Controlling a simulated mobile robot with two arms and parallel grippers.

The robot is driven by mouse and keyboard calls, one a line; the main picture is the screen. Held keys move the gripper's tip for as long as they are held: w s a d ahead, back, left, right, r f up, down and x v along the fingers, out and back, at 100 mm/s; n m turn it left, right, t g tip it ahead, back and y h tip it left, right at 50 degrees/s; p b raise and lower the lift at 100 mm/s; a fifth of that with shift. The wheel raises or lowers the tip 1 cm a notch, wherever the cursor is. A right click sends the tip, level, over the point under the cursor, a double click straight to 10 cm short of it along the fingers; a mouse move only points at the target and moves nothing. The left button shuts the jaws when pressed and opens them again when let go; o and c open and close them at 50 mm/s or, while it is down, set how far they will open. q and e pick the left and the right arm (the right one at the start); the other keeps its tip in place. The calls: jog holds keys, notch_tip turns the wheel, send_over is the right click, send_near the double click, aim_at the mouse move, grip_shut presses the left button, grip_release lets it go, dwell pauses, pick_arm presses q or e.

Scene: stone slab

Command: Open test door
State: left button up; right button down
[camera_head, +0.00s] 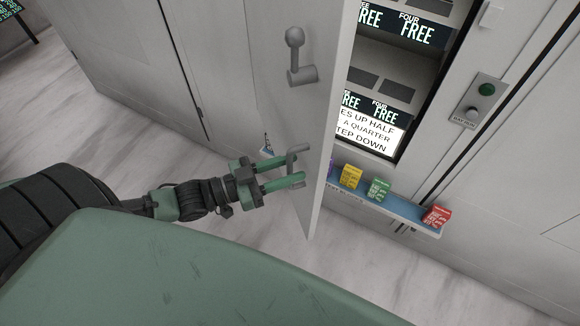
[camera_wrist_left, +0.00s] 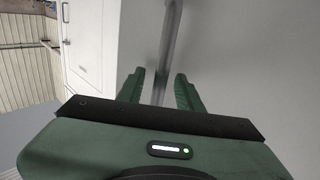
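The test door (camera_head: 317,120) is a pale grey panel. It stands swung out from the cabinet, with the lit interior showing to its right. A grey bar handle (camera_head: 297,153) is low on its face, and a knob-like fitting (camera_head: 295,58) sits higher up. My left gripper (camera_head: 292,169) is at the bar handle, its green fingers apart. In the left wrist view, the handle bar (camera_wrist_left: 170,45) runs down between the two fingers (camera_wrist_left: 160,92), with visible gaps beside it. Whether a finger touches the bar is unclear. My right gripper is not in view.
The opening shows dark panels marked "FREE" (camera_head: 417,31) and a lit sign (camera_head: 368,130). A blue ledge (camera_head: 407,209) below holds small yellow, green and red boxes. A green button panel (camera_head: 478,100) is on the right. Bare marbled floor (camera_head: 225,225) lies left of the door.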

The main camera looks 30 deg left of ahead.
pick_arm(q)
jog(key=v, duration=0.7)
jog(key=shift+s+b, duration=0.25)
jog(key=shift+b, duration=0.15)
jog(key=shift+a, duration=0.15)
